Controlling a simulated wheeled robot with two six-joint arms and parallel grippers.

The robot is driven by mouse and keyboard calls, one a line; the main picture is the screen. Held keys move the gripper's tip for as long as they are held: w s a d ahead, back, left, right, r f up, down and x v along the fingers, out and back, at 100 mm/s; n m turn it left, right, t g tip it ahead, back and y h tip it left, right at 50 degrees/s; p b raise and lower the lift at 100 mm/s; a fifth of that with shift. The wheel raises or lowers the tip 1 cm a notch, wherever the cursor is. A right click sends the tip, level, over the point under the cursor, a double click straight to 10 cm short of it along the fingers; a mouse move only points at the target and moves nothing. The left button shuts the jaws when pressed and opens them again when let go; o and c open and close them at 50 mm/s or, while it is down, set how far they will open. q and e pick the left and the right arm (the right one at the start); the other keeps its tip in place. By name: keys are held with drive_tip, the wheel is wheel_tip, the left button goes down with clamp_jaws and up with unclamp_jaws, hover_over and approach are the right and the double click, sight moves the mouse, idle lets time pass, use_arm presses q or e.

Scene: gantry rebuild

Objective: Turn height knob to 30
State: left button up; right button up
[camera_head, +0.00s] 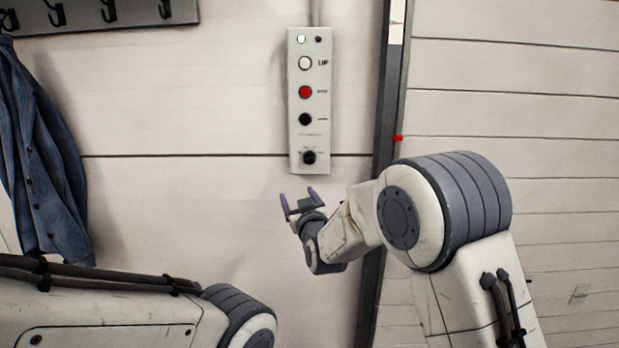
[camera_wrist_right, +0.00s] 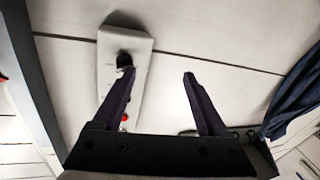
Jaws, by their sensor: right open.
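The height knob (camera_head: 309,157) is a black round knob at the bottom of a pale control box (camera_head: 295,140) on the wall. My right gripper (camera_head: 299,197) is open and empty, below the box and apart from it in the head view. In the right wrist view the knob (camera_wrist_right: 124,60) shows just beyond the tip of the left finger, not between the fingers of the gripper (camera_wrist_right: 158,76). The knob's scale is too small to read. My left arm enters at lower left; its gripper is out of view.
Above the knob the box carries a black button (camera_head: 305,119), a red button (camera_head: 305,92) and a white button (camera_head: 305,63). A dark vertical post (camera_head: 388,100) stands right of the box. A blue jacket (camera_head: 45,160) hangs at left below a hook rail (camera_head: 100,14).

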sight(310, 161)
use_arm(q)
drive_tip(key=shift+p, duration=0.5)
use_arm(e)
drive_tip(key=w+d+r+t, duration=0.1)
drive_tip(key=w, duration=0.3)
drive_tip(key=w+d+r+t+h, duration=0.1)
drive_tip(key=w+r+t, duration=0.1)
drive_tip(key=w, duration=0.2)
drive_tip(key=w+d+r+t, duration=0.1)
drive_tip(key=w, duration=0.4)
drive_tip(key=shift+d+r+m+t+h, duration=0.1)
drive_tip(key=shift+r+m+t+h, duration=0.1)
drive_tip(key=shift+m+t+h, duration=0.15)
clamp_jaws()
